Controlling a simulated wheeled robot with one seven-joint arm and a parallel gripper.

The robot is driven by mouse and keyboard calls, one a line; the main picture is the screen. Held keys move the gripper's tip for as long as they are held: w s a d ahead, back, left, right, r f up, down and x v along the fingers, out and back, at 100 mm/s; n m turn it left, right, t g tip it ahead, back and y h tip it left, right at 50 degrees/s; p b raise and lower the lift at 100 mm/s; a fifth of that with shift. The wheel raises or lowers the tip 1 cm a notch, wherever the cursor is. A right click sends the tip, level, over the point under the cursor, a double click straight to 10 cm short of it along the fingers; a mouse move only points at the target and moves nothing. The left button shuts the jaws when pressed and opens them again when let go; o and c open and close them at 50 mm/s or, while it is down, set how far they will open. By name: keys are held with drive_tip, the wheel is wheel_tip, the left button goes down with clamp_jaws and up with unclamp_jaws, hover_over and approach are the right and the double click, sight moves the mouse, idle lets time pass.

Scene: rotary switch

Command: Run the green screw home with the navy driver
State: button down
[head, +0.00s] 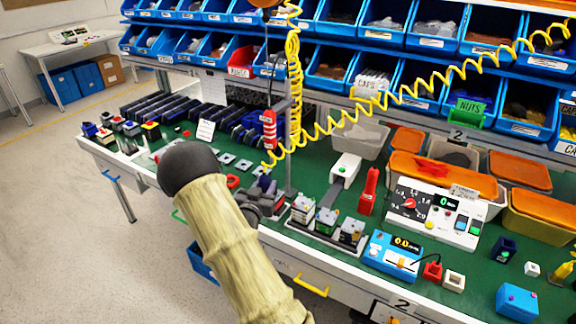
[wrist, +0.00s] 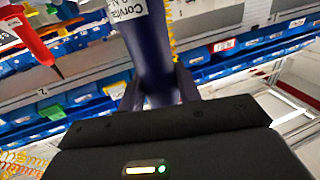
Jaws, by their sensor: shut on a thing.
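My gripper (wrist: 160,92) is shut on the navy driver (wrist: 150,48), a dark blue cylinder with a white label, standing between the two dark fingers. The driver's tip is out of the wrist view. In the head view my gripper (head: 262,202) is over the front part of the green bench, left of a row of small block-like units (head: 326,220) with coloured tops. My arm hides part of the bench there. I cannot pick out the green screw for certain in either view.
A yellow coiled hose (head: 400,98) stretches across above the bench. A white dial panel (head: 432,212) and a blue meter box (head: 392,254) stand right. Blue bins line the back.

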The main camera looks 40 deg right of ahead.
drive_tip(key=s+a+f+n+t+y, duration=0.2)
drive_tip(key=a+f+n+y, duration=0.3)
drive_tip(key=a, duration=0.7)
drive_tip(key=s+a+f+n+t+y, duration=0.2)
drive_tip(key=a+f+n+t+y, duration=0.3)
drive_tip(key=a+f+y, duration=0.4)
drive_tip(key=a+f, duration=0.3)
drive_tip(key=shift+s+a+f+n, duration=0.2)
drive_tip(key=shift+a+n, duration=0.1)
